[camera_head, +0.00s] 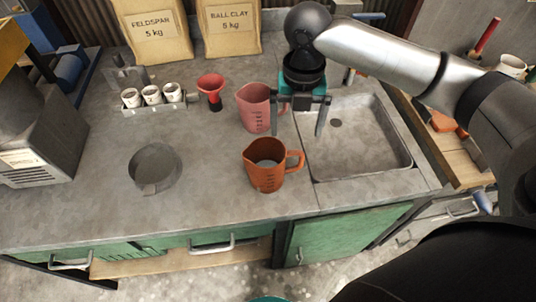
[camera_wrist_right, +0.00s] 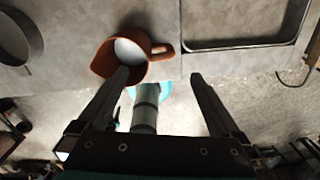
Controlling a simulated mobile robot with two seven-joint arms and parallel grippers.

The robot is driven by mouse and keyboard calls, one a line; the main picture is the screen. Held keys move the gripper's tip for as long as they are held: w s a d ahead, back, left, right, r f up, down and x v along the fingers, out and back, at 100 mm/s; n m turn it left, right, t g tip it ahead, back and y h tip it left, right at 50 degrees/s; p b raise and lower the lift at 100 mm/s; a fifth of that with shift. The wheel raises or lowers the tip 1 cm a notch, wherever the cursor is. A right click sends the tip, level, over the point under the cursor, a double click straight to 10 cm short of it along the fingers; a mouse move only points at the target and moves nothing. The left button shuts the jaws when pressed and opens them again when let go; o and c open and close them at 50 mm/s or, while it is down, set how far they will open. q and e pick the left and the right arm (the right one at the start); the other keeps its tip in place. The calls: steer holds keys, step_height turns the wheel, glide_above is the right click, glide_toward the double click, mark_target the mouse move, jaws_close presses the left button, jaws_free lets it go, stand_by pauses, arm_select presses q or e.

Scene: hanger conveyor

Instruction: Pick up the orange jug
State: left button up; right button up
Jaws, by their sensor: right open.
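The orange jug (camera_head: 266,178) stands upright on the grey counter, left of the sink's near corner, with its handle to the right. It also shows in the right wrist view (camera_wrist_right: 106,64), top left, with its handle towards the middle. My right gripper (camera_head: 298,132) is open and empty above the counter, behind the orange jug and at the sink's left edge in the head view. In the wrist view its fingers (camera_wrist_right: 159,76) are wide apart, the left fingertip overlapping the jug in the picture. My left gripper is not in view.
A pink jug (camera_head: 253,108) stands just behind, partly beside the right gripper's finger. The sink (camera_head: 375,150) lies to the right. The counter's front left is clear.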

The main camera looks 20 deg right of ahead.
mark_target(295, 152)
steer(key=f, duration=0.4)
steer(key=f+b, duration=0.1)
steer(key=f, duration=0.4)
steer(key=shift+s+d+f, duration=0.1)
steer(key=shift+s+f, duration=0.1)
steer(key=shift+f, duration=0.1)
steer(key=shift+w+d+f+b, duration=0.1)
steer(key=shift+f+b, duration=0.15)
steer(key=shift+f, duration=0.65)
steer(key=shift+w+a+f+b, duration=0.1)
steer(key=shift+w+f+b, duration=0.1)
steer(key=shift+f, duration=0.65)
steer(key=shift+w+d+f+b, duration=0.1)
steer(key=shift+f+b, duration=0.15)
steer(key=shift+f, duration=0.65)
steer(key=shift+c, duration=0.4)
jaws_close()
